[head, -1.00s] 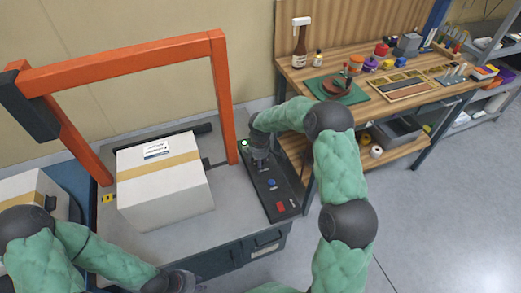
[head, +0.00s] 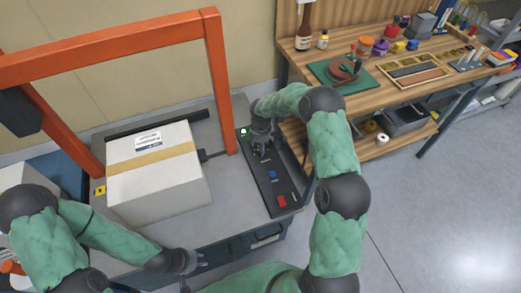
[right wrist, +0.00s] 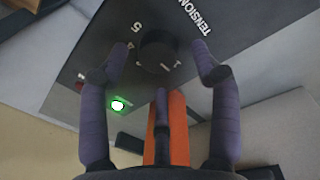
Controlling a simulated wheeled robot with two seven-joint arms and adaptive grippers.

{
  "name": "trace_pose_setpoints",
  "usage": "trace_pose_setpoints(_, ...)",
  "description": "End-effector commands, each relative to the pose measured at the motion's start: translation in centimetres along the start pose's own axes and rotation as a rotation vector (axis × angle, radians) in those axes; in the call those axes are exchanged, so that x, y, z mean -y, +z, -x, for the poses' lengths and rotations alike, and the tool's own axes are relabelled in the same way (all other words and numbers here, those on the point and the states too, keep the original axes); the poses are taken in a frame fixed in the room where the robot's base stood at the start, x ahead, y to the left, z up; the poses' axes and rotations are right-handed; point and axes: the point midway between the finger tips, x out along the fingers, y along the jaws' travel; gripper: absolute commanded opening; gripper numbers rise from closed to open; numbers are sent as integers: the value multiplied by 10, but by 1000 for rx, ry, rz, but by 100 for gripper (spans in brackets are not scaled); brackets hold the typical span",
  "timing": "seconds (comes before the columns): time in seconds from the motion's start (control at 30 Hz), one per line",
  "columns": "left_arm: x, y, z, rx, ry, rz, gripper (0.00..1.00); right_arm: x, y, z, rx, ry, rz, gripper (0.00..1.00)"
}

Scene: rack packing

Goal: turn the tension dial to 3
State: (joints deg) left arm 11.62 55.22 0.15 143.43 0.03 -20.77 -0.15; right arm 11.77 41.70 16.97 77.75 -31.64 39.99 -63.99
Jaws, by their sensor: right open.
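The tension dial (right wrist: 158,50) is a dark round knob on the black control panel (right wrist: 75,45). In the right wrist view the word TENSION and the digits 5, 4 and 1 show around it; the pointer and the 3 cannot be made out. My right gripper (right wrist: 161,62) is open, with one finger on each side of the dial; whether they touch it is unclear.
The panel has a lit green light (head: 243,131), a blue button (head: 272,174) and a red button (head: 281,201). A taped white box (head: 150,185) sits beside it under an orange frame (head: 218,80). A wooden workbench (head: 300,65) with tools stands at the right.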

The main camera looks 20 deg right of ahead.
Motion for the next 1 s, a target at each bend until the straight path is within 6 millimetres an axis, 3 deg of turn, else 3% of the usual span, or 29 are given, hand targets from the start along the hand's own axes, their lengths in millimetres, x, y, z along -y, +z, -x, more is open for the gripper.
trace_pose_setpoints(0.2,2,0,-6,0,0,0,26,0,0,-19,0,1,0,63)
trace_pose_setpoints(0.53,2,0,-6,0,0,0,26,0,0,-20,0,1,0,63)
trace_pose_setpoints(0.73,2,0,-6,0,0,0,26,0,0,-20,0,1,0,9)
trace_pose_setpoints(1.0,2,0,-6,0,0,0,26,1,-1,-21,-1,-1,-8,9)
